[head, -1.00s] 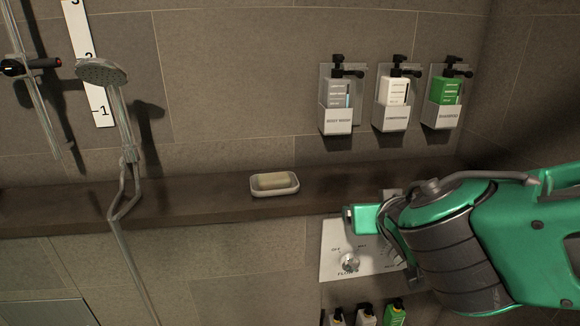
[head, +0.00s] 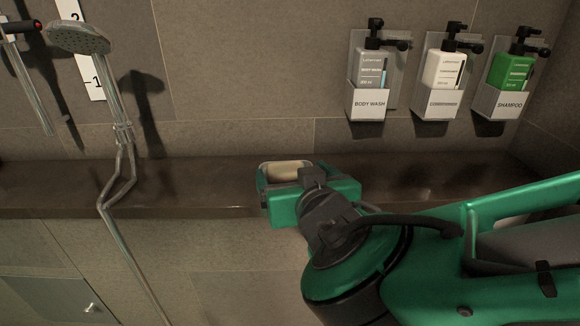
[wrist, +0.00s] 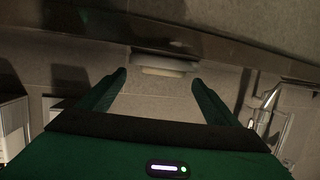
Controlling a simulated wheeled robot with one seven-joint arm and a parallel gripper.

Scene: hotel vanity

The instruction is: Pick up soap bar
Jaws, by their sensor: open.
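The pale cream soap bar (head: 289,172) lies in a white soap dish (head: 272,164) on the dark shelf. In the head view my green gripper (head: 312,200) is in front of the dish and hides its lower part and right side. In the wrist view my gripper (wrist: 158,78) is open, with nothing between its two fingers. The soap bar (wrist: 164,72) and dish (wrist: 166,59) show ahead, between and slightly beyond the fingertips. The soap looks apart from both fingers.
The shelf (head: 215,185) is clear on both sides of the dish. A shower head (head: 80,38) with its pipe stands at left. Body wash (head: 368,75), conditioner (head: 444,78) and shampoo (head: 512,78) dispensers hang on the wall at upper right.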

